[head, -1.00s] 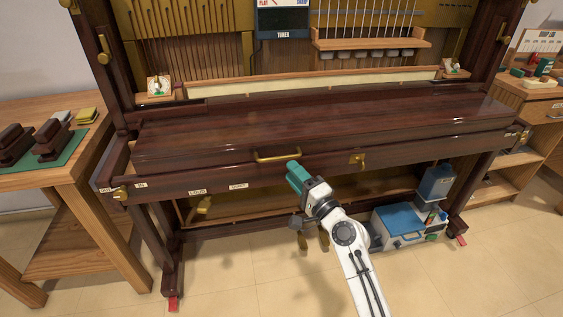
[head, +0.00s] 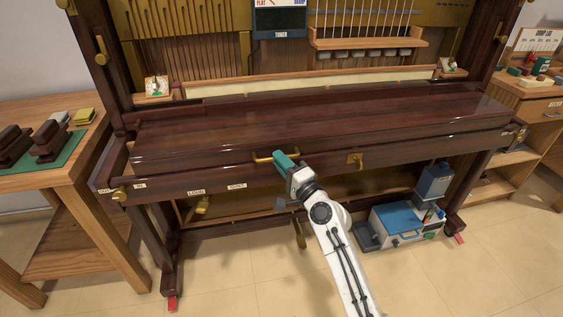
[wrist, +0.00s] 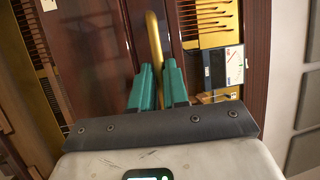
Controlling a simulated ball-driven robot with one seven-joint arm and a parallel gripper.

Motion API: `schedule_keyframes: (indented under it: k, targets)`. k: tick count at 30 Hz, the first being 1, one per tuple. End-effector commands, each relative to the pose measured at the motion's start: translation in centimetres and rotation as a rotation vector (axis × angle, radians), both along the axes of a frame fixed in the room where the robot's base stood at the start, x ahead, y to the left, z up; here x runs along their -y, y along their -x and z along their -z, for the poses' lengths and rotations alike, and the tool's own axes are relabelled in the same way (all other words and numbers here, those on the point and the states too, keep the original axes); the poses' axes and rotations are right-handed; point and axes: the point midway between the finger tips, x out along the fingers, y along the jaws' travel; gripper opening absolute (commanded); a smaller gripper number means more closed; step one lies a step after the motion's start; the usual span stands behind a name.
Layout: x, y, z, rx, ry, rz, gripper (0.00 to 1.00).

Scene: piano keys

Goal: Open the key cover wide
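The key cover (head: 320,118) is a long dark wooden lid lying flat and closed across the front of the piano; no keys show. Its brass handle (head: 264,159) is on the front edge, left of centre, and also shows in the wrist view (wrist: 153,40). My gripper (head: 279,157) has teal fingers, at the right end of the handle in the head view. In the wrist view, the fingers (wrist: 158,72) are close together on either side of the handle's near end. Whether they press on it is hard to tell.
A wooden side table (head: 75,172) stands at left and a shelf unit (head: 540,107) at right. A blue-lidded box (head: 398,220) is on the floor under the piano's right side. Open floor lies in front.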

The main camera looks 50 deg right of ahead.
Motion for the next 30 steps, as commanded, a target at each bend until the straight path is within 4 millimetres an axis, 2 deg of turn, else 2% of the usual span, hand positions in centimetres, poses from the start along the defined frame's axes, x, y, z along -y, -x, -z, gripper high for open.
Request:
schedule_keyframes:
  k: [1,4,20,30]
  targets:
    - [0.00,0.01,0.00,0.000,0.000,0.000,0.09]
    - [0.01,0.02,0.01,0.000,0.000,0.000,0.00]
    - [0.02,0.03,0.01,-0.002,0.000,0.000,0.00]
    - [0.50,0.09,-0.75,-0.021,-0.013,0.000,0.00]
